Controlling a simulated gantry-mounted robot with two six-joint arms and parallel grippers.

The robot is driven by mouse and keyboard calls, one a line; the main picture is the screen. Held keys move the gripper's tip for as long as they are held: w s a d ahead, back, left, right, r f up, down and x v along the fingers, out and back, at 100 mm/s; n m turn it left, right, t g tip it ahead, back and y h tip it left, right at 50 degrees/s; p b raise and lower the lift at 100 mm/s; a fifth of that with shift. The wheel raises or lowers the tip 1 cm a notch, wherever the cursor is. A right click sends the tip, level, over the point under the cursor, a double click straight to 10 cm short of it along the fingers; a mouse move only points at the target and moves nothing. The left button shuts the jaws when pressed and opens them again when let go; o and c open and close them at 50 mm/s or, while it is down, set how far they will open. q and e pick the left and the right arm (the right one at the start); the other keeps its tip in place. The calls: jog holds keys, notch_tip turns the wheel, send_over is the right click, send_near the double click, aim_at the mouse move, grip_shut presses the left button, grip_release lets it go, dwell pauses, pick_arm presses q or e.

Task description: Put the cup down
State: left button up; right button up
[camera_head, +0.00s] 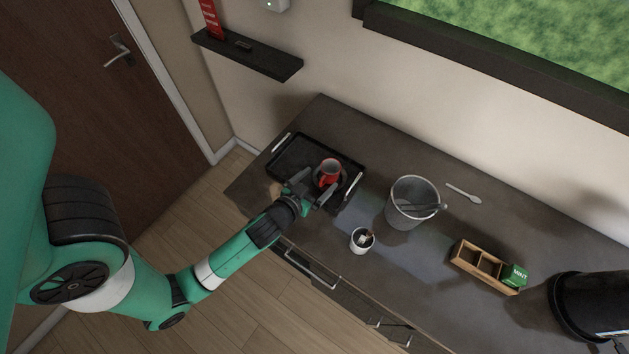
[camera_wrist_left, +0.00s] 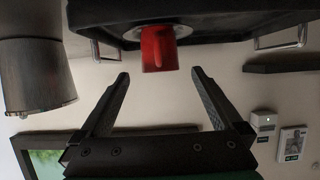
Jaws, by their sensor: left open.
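The red cup (camera_head: 327,180) stands upright on the black tray (camera_head: 295,154) at the left end of the counter. In the left wrist view, which is upside down, the cup (camera_wrist_left: 157,50) rests on a small round grey base (camera_wrist_left: 182,31) on the tray. My left gripper (camera_head: 312,190) is open at the near side of the cup. In the left wrist view its two fingers (camera_wrist_left: 160,77) are spread, with the cup beyond their tips and no finger touching it. My right gripper is in neither view.
A grey bucket (camera_head: 399,213) with a tool in it stands right of the tray. A small white container (camera_head: 361,246) is near the front edge. A wooden box (camera_head: 470,262), a green mint box (camera_head: 514,275) and a white spoon (camera_head: 463,193) lie farther right. A wall shelf (camera_head: 250,55) hangs above.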

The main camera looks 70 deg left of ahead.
pick_arm(q)
jog(key=shift+v, duration=1)
jog(key=w+d+r+m+t+h, duration=0.1)
jog(key=w+d+r+t, duration=0.2)
jog(key=w+r, duration=0.55)
jog(key=w+d+r+m+t, duration=0.1)
jog(key=w+d+r+t, duration=0.15)
jog(key=r, duration=1.05)
jog(key=w+d+r+t+h, duration=0.1)
jog(key=w+d+r+t, duration=0.15)
jog(key=w+r, duration=0.55)
jog(key=s+d+r+m+t+h, duration=0.2)
jog(key=s+d+r+t+h, duration=0.15)
jog(key=r, duration=0.65)
jog(key=s+d+r+m+t+h, duration=0.2)
jog(key=s+d+r, duration=0.25)
jog(key=r, duration=0.65)
jog(key=s+d+r+m+t+h, duration=0.2)
jog(key=s+d+r+t+h, duration=0.15)
jog(key=r, duration=0.65)
notch_tip(320, 180, up, 22)
jog(key=w+p, duration=0.1)
jog(key=p, duration=2.1)
jog(key=shift+d+r+y+p, duration=0.25)
jog(key=shift+d+y+p, duration=0.05)
jog(key=shift+d, duration=0.05)
